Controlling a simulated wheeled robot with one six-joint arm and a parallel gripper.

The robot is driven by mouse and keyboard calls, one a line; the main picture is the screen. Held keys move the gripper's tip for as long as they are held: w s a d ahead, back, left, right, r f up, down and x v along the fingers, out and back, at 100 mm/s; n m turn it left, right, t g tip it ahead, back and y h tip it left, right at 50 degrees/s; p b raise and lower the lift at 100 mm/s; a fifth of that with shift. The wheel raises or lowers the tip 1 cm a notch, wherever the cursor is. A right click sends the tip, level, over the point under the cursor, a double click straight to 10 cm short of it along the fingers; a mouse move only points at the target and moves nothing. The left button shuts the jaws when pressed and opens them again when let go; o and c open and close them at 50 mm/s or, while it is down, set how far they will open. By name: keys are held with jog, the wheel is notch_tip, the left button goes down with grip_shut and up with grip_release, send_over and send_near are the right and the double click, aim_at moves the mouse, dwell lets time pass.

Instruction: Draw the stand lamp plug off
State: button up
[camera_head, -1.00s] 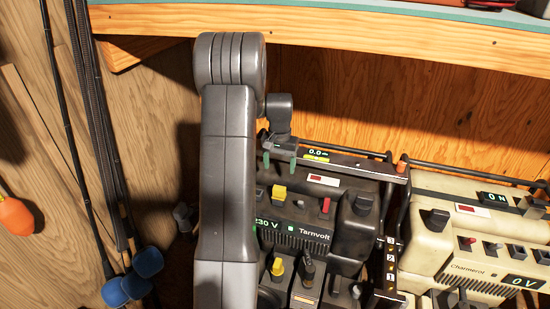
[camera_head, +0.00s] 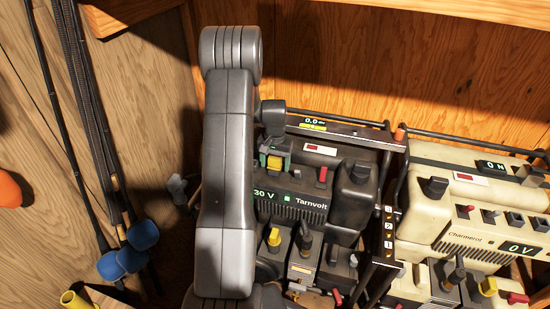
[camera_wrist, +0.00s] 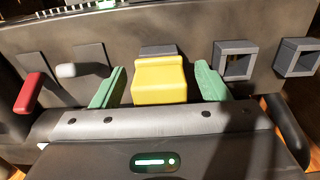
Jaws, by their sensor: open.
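A yellow plug (camera_head: 275,162) sits in the dark Tarnvolt unit (camera_head: 312,213), above its green display. No label marking it as the stand lamp plug is readable. My gripper (camera_head: 274,160) is open, with one green fingertip on each side of this plug. In the wrist view the yellow plug (camera_wrist: 160,80) stands between the two green fingertips (camera_wrist: 158,86), with a visible gap on the left. The gap on the right looks small; I cannot tell whether that finger touches. Another yellow piece (camera_head: 275,237) sits lower, in front of the unit.
A red lever (camera_wrist: 30,92) is left of the plug in the wrist view, and square frames (camera_wrist: 235,60) stand to the right. A cream unit (camera_head: 470,225) is on the right. A metal rail (camera_head: 345,133) runs behind. Rods with blue floats (camera_head: 144,235) lean left.

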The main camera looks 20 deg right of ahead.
aim_at(275, 157)
jog(key=shift+f, duration=0.1)
jog(key=c, duration=1.1)
jog(key=shift+r+p, duration=1.75)
jog(key=shift+r, duration=0.75)
